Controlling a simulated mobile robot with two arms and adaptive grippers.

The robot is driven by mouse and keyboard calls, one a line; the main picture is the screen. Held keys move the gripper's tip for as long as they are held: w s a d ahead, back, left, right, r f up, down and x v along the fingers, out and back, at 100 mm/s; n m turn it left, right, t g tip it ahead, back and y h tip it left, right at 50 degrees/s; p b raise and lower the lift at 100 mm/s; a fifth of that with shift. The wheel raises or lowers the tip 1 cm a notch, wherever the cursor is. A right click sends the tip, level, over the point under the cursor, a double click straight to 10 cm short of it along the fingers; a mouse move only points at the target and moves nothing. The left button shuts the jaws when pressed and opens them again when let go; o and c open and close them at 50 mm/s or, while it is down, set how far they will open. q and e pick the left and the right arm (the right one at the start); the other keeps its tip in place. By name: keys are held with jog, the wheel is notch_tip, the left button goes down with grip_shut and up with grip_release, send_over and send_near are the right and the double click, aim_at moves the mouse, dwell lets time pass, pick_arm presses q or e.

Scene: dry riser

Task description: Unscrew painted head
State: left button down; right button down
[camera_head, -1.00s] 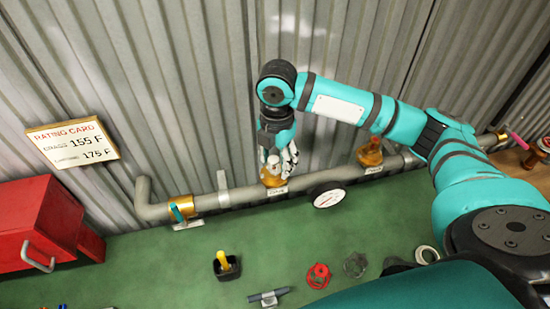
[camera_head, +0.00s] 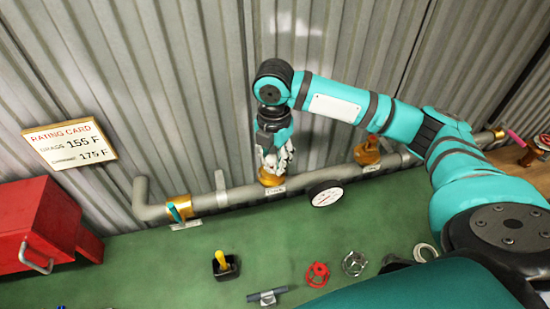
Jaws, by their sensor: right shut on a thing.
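My right gripper (camera_head: 276,162) points down at a brass fitting (camera_head: 271,178) on the grey pipe (camera_head: 238,195). It is shut on the head at the top of that fitting. The fingers cover the head, so its paint cannot be seen. A small white label lies in front of the fitting. A second brass fitting (camera_head: 367,151) stands on the pipe to the right, with nothing on it from my arm. My left gripper is not in view.
A round white gauge (camera_head: 327,196) sits in front of the pipe. A rating card (camera_head: 70,144) reading 155 F and 175 F hangs on the corrugated wall. A red toolbox (camera_head: 40,222) stands left. Red and grey handwheels (camera_head: 317,274) and a yellow-handled tool (camera_head: 222,262) lie on the green bench.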

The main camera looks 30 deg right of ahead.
jog(key=n, duration=0.3)
jog(key=shift+w+a+n, duration=0.15)
jog(key=shift+w+n, duration=0.05)
jog(key=shift+n, duration=0.1)
jog(key=shift+r, duration=0.1)
jog(key=n, duration=0.3)
jog(key=shift+w+a+n, duration=0.15)
jog(key=shift+a+n, duration=0.05)
jog(key=shift+n, duration=0.2)
jog(key=shift+a+n, duration=0.1)
jog(key=shift+n, duration=1)
jog(key=shift+a+n, duration=0.1)
jog(key=shift+n, duration=1.1)
jog(key=n, duration=0.3)
jog(key=shift+a, duration=0.2)
jog(key=c, duration=1)
grip_release()
